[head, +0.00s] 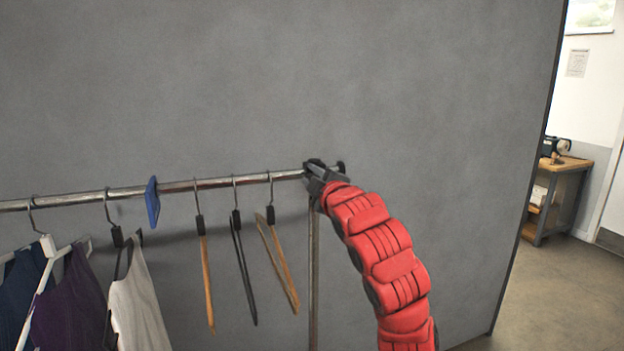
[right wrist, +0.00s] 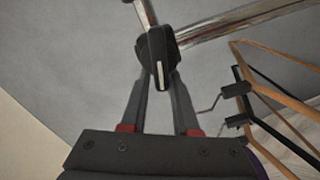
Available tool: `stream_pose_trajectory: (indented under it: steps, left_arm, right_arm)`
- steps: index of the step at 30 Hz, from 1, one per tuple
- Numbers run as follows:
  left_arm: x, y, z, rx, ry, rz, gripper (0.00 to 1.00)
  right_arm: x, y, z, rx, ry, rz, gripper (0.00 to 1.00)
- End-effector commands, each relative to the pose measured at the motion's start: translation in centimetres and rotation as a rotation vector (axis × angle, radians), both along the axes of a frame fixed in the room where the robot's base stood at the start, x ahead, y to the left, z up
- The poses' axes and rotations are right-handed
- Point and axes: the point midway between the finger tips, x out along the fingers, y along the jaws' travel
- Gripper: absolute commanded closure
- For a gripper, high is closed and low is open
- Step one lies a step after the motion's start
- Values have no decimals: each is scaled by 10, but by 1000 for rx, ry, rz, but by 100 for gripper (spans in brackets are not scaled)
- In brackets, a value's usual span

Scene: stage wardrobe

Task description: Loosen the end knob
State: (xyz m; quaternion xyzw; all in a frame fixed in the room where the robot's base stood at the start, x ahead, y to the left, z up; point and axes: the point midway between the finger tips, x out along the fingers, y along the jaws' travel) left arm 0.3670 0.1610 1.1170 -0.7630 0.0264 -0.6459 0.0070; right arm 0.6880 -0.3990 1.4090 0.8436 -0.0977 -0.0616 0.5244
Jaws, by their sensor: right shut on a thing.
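The end knob (right wrist: 157,52) is black with a pale stripe and sits at the end of the metal rail (right wrist: 225,24) in the right wrist view. My right gripper (right wrist: 158,75) is shut on the knob, one finger on each side of it. In the head view my right gripper (head: 318,172) is at the right end of the rail (head: 90,197), at the top of the upright post (head: 313,270), and mostly hides the knob. My left gripper is not in view.
Several hangers hang on the rail, including empty wooden ones (head: 206,280) close left of my gripper. Clothes (head: 140,300) hang further left, with a blue divider (head: 152,201) between. A grey wall (head: 400,80) stands behind. A table (head: 565,165) is far right.

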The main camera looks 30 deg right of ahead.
Motion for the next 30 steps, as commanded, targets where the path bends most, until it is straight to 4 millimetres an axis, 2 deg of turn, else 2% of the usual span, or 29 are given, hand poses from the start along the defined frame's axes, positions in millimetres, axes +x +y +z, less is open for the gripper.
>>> stream_pose_trajectory:
  steps: [1,15,30]
  left_arm:
    - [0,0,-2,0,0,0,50]
    - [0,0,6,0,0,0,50]
    - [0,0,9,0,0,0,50]
  right_arm:
    - [1,-5,-10,-30,30,-10,100]
    - [-1,-5,-10,-365,99,-13,100]
    - [-1,-6,-9,-465,116,-17,100]
